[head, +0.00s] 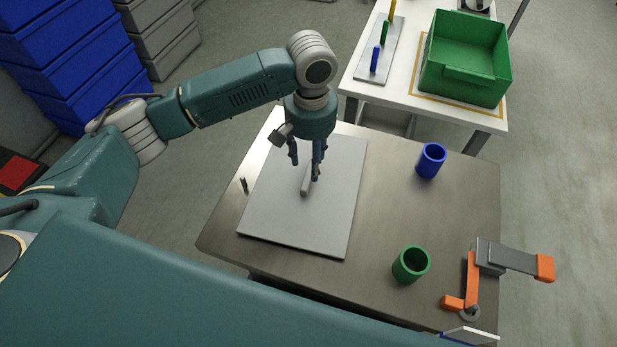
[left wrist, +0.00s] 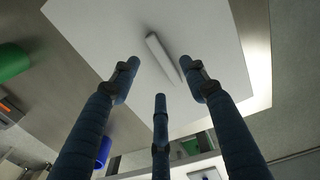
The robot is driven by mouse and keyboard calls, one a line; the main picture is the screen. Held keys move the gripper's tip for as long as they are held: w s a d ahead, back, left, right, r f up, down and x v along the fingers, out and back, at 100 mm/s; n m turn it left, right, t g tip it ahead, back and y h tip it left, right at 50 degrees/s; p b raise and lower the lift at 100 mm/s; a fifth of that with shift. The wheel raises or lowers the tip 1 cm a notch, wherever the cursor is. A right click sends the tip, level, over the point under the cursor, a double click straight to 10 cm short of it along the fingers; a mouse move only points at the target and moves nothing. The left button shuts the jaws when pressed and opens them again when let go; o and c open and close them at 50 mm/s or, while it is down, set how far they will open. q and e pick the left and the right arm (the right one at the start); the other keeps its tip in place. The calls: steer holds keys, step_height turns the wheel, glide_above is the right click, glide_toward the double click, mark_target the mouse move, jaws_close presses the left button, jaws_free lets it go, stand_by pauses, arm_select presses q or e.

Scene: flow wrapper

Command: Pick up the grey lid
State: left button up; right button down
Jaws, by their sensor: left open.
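The grey lid (head: 275,215) is a flat, pale rectangular plate lying on the metal table, with a raised bar handle (head: 305,186) near its middle. In the left wrist view the lid (left wrist: 205,25) fills the upper middle and its handle (left wrist: 160,52) runs diagonally. My left gripper (head: 308,164) points down over the lid with its three fingers spread. In the left wrist view its fingertips (left wrist: 162,78) are apart around the near end of the handle, with nothing between them; I cannot tell whether they touch it. My right gripper is not in view.
The metal table (head: 385,215) also bears a blue cup (head: 431,161), a green cup (head: 411,265) and an orange-grey crank (head: 490,262) at its right. A white table (head: 400,97) behind carries a green bin (head: 465,62) and a plate with coloured pegs (head: 382,50). Blue crates (head: 75,60) stand back left.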

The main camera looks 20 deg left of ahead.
mark_target(310, 175)
arm_select(q)
steer(key=shift+f, duration=0.35)
steer(key=shift+w+f, duration=0.15)
steer(key=shift+f, duration=0.2)
steer(key=f, duration=0.4)
steer(key=shift+w+f+p, duration=0.2)
steer(key=shift+f+p, duration=0.05)
steer(key=shift+p, duration=0.05)
steer(key=shift+f, duration=0.2)
steer(key=c, duration=1.1)
jaws_close()
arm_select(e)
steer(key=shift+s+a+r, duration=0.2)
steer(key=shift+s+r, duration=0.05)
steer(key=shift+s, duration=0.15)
